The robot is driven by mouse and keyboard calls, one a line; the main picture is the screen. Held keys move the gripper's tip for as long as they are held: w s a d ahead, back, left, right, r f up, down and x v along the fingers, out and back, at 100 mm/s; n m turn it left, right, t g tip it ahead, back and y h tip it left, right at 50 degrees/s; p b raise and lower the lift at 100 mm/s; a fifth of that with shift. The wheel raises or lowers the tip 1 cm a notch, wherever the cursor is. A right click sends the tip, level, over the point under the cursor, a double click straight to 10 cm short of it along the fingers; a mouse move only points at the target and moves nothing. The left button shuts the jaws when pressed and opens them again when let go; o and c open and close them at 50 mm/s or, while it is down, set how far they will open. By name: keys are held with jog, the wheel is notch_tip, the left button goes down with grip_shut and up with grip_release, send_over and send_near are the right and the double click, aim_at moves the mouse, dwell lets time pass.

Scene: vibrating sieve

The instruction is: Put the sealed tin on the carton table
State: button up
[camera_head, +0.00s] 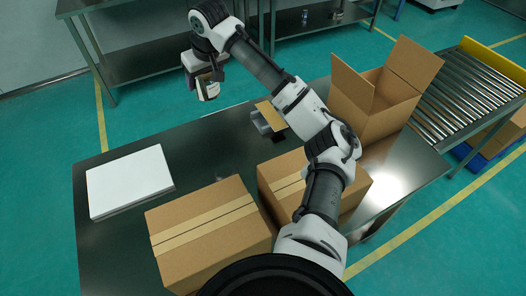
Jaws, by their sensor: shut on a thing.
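My gripper (203,80) hangs at the end of my outstretched arm, beyond the far edge of the steel table. It is shut on a small container with a pale label, the sealed tin (210,91). The tin is held in the air, and the fingers hide part of it. The carton table (200,150) is a dark steel table in front of me, with cartons on its top.
Two closed cartons (205,230) (288,185) stand near me. An open carton (370,110) stands at the right, beside a roller conveyor (465,90). A white flat box (130,178) lies at the left. A tape dispenser (268,119) is at the far edge. The left-centre top is clear.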

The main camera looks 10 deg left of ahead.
jog(key=shift+w+f, duration=0.15)
jog(key=shift+w, duration=0.05)
notch_tip(320, 180, down, 20)
jog(key=p, duration=0.5)
jog(key=shift+r, duration=0.25)
jog(key=o, duration=1.1)
jog(key=shift+s, duration=0.1)
jog(key=shift+r, duration=0.1)
jog(key=b+v, duration=0.3)
jog(key=v, duration=0.8)
jog(key=shift+s+d+r, duration=0.15)
jog(key=shift+s+r, duration=0.05)
jog(key=shift+r, duration=0.15)
